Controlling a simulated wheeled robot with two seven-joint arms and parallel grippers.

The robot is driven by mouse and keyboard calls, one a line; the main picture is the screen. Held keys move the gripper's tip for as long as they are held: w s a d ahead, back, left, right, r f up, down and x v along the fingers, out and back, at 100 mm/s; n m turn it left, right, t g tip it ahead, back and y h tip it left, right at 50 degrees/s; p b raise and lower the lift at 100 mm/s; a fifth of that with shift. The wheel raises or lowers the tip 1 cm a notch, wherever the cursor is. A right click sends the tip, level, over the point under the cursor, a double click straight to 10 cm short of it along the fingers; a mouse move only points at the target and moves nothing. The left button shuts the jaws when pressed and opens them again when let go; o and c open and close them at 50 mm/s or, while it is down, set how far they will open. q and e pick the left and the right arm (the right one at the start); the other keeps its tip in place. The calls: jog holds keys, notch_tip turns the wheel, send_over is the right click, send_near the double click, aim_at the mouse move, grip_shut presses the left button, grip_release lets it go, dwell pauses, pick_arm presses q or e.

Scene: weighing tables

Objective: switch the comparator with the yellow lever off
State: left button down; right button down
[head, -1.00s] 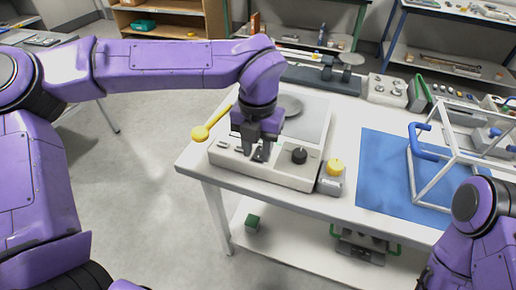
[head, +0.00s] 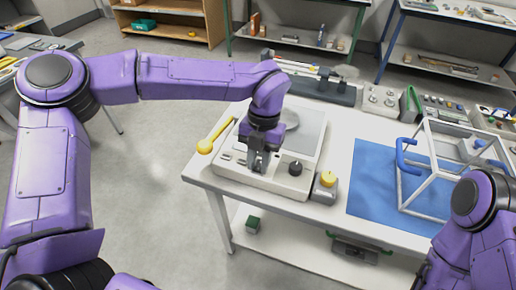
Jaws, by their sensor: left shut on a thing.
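The comparator (head: 228,174) is a pale box with a flat grey plate on top, near the table's left front corner. Its yellow lever (head: 216,134) runs along its left side and ends in a round yellow knob. A black knob (head: 295,168) is on its front part. My left gripper (head: 259,168) points down at the front panel, left of the black knob. Its fingers are close together on a small control there, which they hide. My right arm enters at the lower right; its fingertips are not in view.
A grey box with a yellow button (head: 327,181) stands right of the comparator. A blue mat (head: 372,190) carries a white frame (head: 424,165) with a blue handle. A green cube (head: 253,224) lies on the lower shelf. Instruments line the table's back edge.

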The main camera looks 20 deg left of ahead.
pick_arm(q)
jog(key=shift+w, duration=0.1)
jog(key=c, duration=1.2)
grip_release()
jog(key=v, duration=1)
jog(key=shift+w+r, duration=0.25)
jog(key=shift+r, duration=0.05)
